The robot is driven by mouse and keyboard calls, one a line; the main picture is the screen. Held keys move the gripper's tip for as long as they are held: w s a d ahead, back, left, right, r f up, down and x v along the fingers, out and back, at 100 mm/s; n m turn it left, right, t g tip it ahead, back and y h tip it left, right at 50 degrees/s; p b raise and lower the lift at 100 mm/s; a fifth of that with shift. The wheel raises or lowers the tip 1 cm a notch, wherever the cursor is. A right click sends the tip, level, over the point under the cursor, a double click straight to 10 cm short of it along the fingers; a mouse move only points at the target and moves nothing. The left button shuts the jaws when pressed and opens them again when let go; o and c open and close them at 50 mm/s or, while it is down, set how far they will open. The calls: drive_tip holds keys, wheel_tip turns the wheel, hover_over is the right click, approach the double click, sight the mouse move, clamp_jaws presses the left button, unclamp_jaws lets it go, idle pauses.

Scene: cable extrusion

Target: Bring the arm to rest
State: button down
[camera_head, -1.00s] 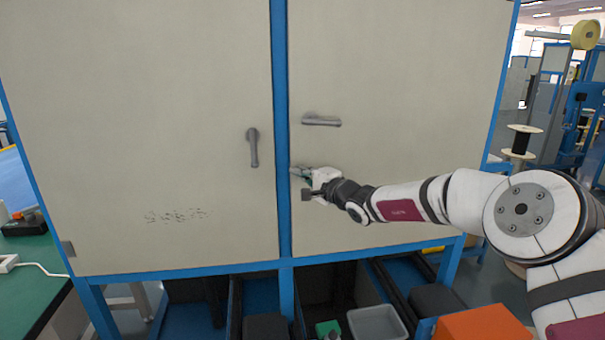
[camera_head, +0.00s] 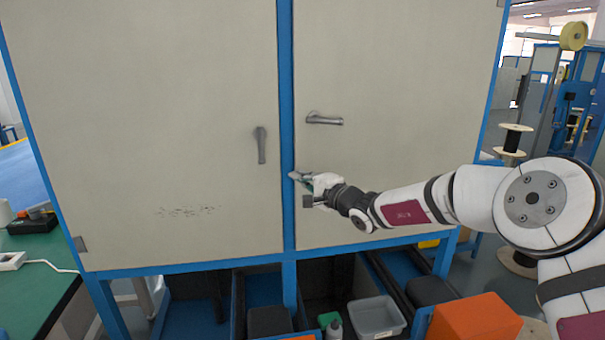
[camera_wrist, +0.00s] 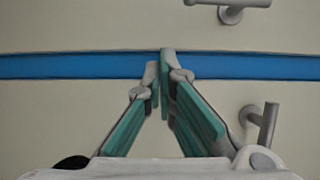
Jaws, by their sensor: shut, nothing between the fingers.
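My gripper (camera_head: 297,177) is shut and empty in front of the cabinet, close to the blue post between its two doors. In the wrist view the fingertips (camera_wrist: 160,78) meet over the blue post (camera_wrist: 80,66); I cannot tell whether they touch it. My arm reaches in from the right. The left door (camera_head: 150,120) has a handle (camera_head: 261,145) pointing down. The right door (camera_head: 400,70) has a handle (camera_head: 324,118) lying level, above my gripper. Both doors look closed. The wrist view shows one handle (camera_wrist: 231,13) at the top and another (camera_wrist: 262,125) at the lower right.
Below the cabinet are a grey bin (camera_head: 376,318), a bottle (camera_head: 334,328) and an orange box (camera_head: 474,322) under my arm. A green table (camera_head: 40,270) stands at the left. Spools (camera_head: 512,140) and a blue machine frame are at the right.

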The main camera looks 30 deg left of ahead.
drive_tip(key=s, duration=0.7)
drive_tip(key=s+d+r+n+g+h, duration=0.3)
drive_tip(key=s+d+r+n+g, duration=0.45)
drive_tip(key=s+d, duration=0.6)
drive_tip(key=s+d+f+m+t+h, duration=0.1)
drive_tip(key=s+d+h, duration=0.3)
drive_tip(key=d, duration=1)
drive_tip(key=s+d+f+m+t+h, duration=0.1)
drive_tip(key=s+d+h, duration=0.4)
drive_tip(key=s+d, duration=0.5)
drive_tip(key=s+d+f+m+t+h, duration=0.1)
drive_tip(key=s+d+t+h, duration=0.2)
drive_tip(key=d, duration=1.6)
drive_tip(key=s+h+p, duration=0.1)
drive_tip(key=s, duration=0.3)
drive_tip(key=shift+s+d+h, duration=0.2)
drive_tip(key=shift+d+h, duration=0.2)
